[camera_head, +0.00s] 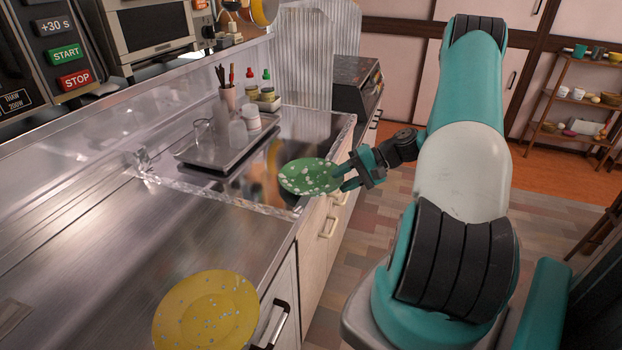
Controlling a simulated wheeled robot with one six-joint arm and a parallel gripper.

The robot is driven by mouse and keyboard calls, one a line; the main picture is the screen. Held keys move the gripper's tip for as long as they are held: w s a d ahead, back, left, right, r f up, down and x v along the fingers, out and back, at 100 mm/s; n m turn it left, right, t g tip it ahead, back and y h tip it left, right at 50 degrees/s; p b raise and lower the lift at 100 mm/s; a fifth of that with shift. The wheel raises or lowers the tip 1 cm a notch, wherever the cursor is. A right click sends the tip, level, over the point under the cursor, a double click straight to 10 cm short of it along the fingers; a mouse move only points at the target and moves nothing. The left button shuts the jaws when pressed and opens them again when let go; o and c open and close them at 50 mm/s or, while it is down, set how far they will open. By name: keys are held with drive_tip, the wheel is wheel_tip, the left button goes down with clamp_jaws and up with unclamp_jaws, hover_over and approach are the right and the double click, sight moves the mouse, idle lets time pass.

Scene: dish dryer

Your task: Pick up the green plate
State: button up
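The green plate (309,177) has white speckles and is in the middle of the head view. It is over the near right corner of the sink area, tilted, and looks held clear of the counter. My gripper (345,178) is at the plate's right edge, with its fingers closed around the rim. The fingertips partly cover that edge. My teal and white arm reaches in from the right.
A yellow plate (207,312) lies at the counter's front edge. A grey tray (198,158) with bottles, a glass and a utensil cup stands behind the green plate. A microwave (62,50) is at the upper left. The steel counter (130,235) between is mostly clear.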

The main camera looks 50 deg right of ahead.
drive_tip(key=shift+w+a+f, duration=0.15)
drive_tip(key=shift+w+a, duration=0.05)
clamp_jaws()
